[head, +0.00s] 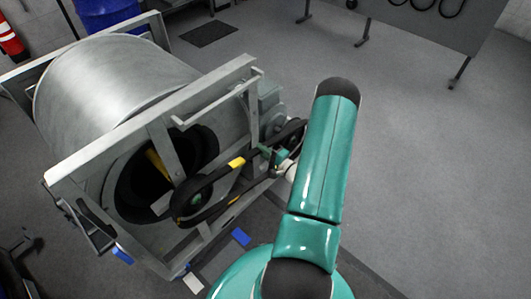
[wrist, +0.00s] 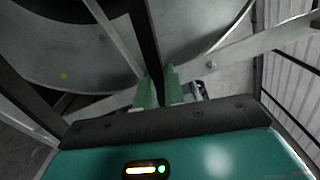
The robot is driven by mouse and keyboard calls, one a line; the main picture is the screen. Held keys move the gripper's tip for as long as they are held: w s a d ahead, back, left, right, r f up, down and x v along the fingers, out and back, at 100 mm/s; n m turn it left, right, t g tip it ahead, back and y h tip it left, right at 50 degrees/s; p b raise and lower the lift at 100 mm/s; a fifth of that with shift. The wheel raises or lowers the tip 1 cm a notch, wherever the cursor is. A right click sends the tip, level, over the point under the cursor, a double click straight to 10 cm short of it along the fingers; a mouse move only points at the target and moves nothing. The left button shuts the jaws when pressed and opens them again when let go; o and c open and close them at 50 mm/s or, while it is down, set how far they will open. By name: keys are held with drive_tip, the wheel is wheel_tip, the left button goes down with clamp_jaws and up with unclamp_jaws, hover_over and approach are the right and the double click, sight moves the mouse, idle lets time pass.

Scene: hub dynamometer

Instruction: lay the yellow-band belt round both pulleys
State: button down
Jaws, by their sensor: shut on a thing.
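The black belt with its yellow band (head: 237,162) runs from the larger pulley (head: 191,200) at lower left toward the smaller dark pulley (head: 293,128) at right. It appears to pass round the outer left side of the larger pulley. My gripper (head: 271,155) is near the smaller pulley, partly behind my arm. In the wrist view the green fingers of my gripper (wrist: 159,88) are shut on a black strand of the belt (wrist: 147,45). The smaller pulley is partly hidden, and I cannot tell whether the belt sits round it.
A large metal drum (head: 105,85) stands in a grey frame (head: 150,120) behind the pulleys. A frame bar (wrist: 235,45) crosses close to my gripper in the wrist view. A blue barrel (head: 105,14) stands at the back left. The floor at right is open.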

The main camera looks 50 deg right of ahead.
drive_tip(key=shift+w, duration=1.95)
drive_tip(key=shift+f, duration=0.2)
drive_tip(key=c, duration=1)
unclamp_jaws()
drive_tip(key=shift+s+d, duration=0.1)
drive_tip(key=shift+s, duration=4.9)
